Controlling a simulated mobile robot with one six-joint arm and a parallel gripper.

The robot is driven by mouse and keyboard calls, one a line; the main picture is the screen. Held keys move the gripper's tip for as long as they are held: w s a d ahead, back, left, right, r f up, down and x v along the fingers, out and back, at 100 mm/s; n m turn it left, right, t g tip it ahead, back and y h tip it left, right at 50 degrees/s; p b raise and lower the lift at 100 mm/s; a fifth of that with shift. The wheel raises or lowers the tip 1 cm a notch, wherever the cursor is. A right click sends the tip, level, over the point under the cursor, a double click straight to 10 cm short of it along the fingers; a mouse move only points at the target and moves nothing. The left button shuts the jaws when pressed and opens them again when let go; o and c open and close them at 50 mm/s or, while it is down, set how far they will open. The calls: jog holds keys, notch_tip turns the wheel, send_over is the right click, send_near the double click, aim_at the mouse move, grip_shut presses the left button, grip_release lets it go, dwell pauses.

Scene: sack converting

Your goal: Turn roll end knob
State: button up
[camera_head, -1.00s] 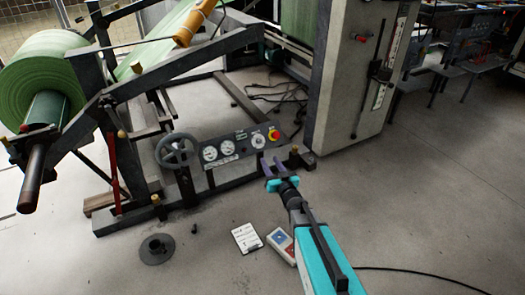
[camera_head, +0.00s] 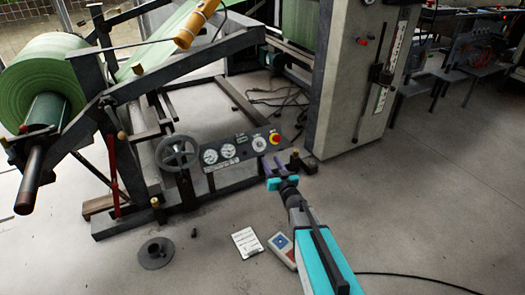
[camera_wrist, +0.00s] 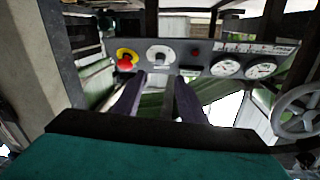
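A grey control panel (camera_head: 238,150) sits low on the roll stand's frame. Near its right end is a pale round plate with a knob (camera_head: 259,142), beside a red mushroom button on yellow (camera_head: 275,138). I cannot read the labels. My gripper (camera_head: 275,165) has purple fingers and is in front of the panel's right end. In the wrist view my gripper (camera_wrist: 160,95) is open and empty, apart from the knob.
Two white gauges (camera_wrist: 243,69) and a grey handwheel (camera_head: 177,152) are beside the knob. A machine column (camera_head: 360,80) stands to the right. A round base (camera_head: 156,252), a white card (camera_head: 247,242) and a pendant box (camera_head: 281,248) lie on the floor.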

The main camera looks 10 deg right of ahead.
aim_at(260, 145)
jog(key=w+b, duration=0.1)
jog(key=w, duration=0.2)
jog(key=w+a+b, duration=0.1)
jog(key=w, duration=0.1)
jog(key=w+b, duration=0.1)
jog(key=w, duration=0.2)
jog(key=shift+w+a+f, duration=0.15)
jog(key=shift+w+a, duration=0.1)
jog(key=shift+w, duration=0.05)
jog(key=shift+w+a+b, duration=0.2)
jog(key=shift+w+b, duration=0.3)
jog(key=shift+w, duration=0.45)
grip_shut()
jog(key=shift+a, duration=0.25)
jog(key=shift+d+r, duration=0.1)
jog(key=shift+r, duration=0.1)
